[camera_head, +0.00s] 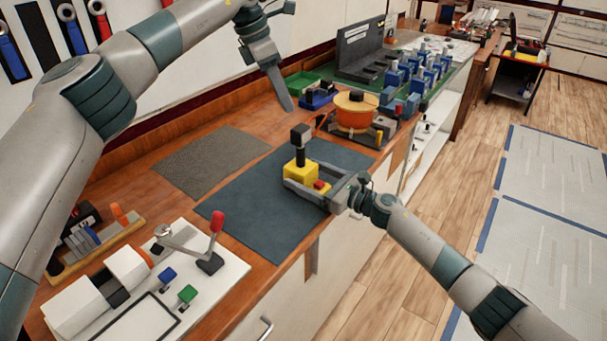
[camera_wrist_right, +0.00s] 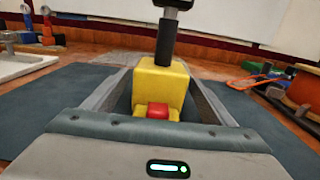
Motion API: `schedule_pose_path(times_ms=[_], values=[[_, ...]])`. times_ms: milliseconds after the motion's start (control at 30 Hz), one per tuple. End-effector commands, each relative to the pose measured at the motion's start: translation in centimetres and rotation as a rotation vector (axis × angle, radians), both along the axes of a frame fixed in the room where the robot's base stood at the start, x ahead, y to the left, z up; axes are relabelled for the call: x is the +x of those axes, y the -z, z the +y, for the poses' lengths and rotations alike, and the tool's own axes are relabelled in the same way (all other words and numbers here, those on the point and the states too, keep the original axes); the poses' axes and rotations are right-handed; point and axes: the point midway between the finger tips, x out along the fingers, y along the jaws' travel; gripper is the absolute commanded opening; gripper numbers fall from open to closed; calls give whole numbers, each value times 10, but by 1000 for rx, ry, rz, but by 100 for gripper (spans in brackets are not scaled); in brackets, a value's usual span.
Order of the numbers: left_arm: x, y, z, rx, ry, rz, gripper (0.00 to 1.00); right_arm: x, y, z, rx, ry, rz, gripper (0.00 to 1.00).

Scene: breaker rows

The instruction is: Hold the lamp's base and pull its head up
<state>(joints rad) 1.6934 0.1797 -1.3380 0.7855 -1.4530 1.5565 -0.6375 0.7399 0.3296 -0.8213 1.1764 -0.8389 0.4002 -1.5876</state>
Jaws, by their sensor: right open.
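The lamp has a yellow block base (camera_head: 301,172) with a red button on its near side, a black stem and a dark head (camera_head: 300,134). It stands upright on the dark mat. My right gripper (camera_head: 303,183) is open, low over the mat, with its fingers either side of the base. The right wrist view shows the yellow base (camera_wrist_right: 160,85) between the fingers, with gaps beside it; the top of the head is cut off there. My left gripper (camera_head: 283,98) hangs above and behind the lamp, apart from it, pointing down. Its finger gap is hidden by the side-on view.
An orange reel (camera_head: 355,110) stands on a base behind and right of the lamp. A green tray (camera_head: 300,83) and blue devices (camera_head: 410,72) lie further back. A white panel with a red-knobbed lever (camera_head: 215,235) is at the front left. The dark mat (camera_head: 250,205) is otherwise clear.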

Motion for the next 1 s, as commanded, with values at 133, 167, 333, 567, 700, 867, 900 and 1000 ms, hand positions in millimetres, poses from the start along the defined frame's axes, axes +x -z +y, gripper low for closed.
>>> schedule_pose_path(times_ms=[133, 167, 333, 567, 700, 867, 900, 1000], values=[[0, 0, 0, 0, 0, 0, 31, 5, 0, 8, 1, -1, 1, 78], [0, 0, 0, 0, 0, 0, 31, 6, 0, 9, 1, -1, 1, 78], [0, 0, 0, 0, 0, 0, 31, 7, 0, 10, -1, -1, 1, 78], [0, 0, 0, 0, 0, 0, 31, 7, 0, 10, -1, -1, 1, 61], [0, 0, 0, 0, 0, 0, 31, 7, 0, 10, -1, -1, 1, 28], [0, 0, -1, -4, 3, -1, 5, 7, 0, 10, -1, -1, 1, 18], [0, 1, -2, -9, 6, -3, 0, 7, 0, 10, -1, -1, 1, 18], [0, 2, -7, -38, 28, -13, 0, 7, 0, 10, -1, -1, 1, 18]])
